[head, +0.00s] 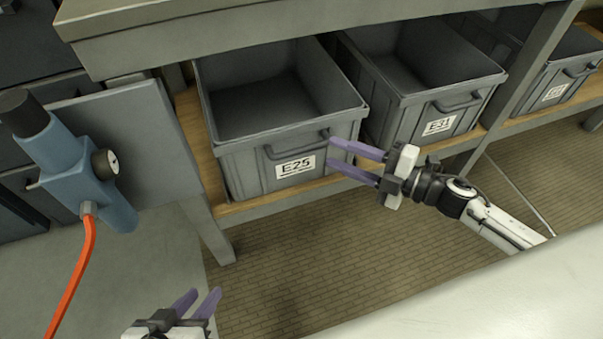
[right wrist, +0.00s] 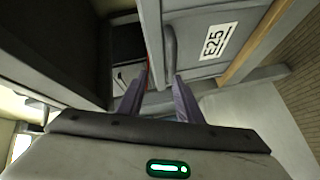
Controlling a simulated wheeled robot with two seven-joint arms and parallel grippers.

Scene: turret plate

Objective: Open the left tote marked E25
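The grey tote marked E25 (head: 234,167) sits on the wooden shelf at the left, its open top empty. Its label (head: 296,167) and front handle (head: 272,152) face me. My right gripper (head: 329,151) is open at the right end of the handle, fingers pointing left. In the right wrist view the handle bar (right wrist: 170,55) lies just ahead of the spread fingertips (right wrist: 157,84); I cannot tell whether they touch it. My left gripper (head: 204,295) is open and empty at the bottom edge of the head view, away from the tote.
The tote marked E31 (head: 405,124) stands to the right, with another tote (head: 557,89) beyond a shelf post. A worktop (head: 230,35) overhangs the totes. A blue device with an orange hose (head: 80,170) stands at left. The floor in front is clear.

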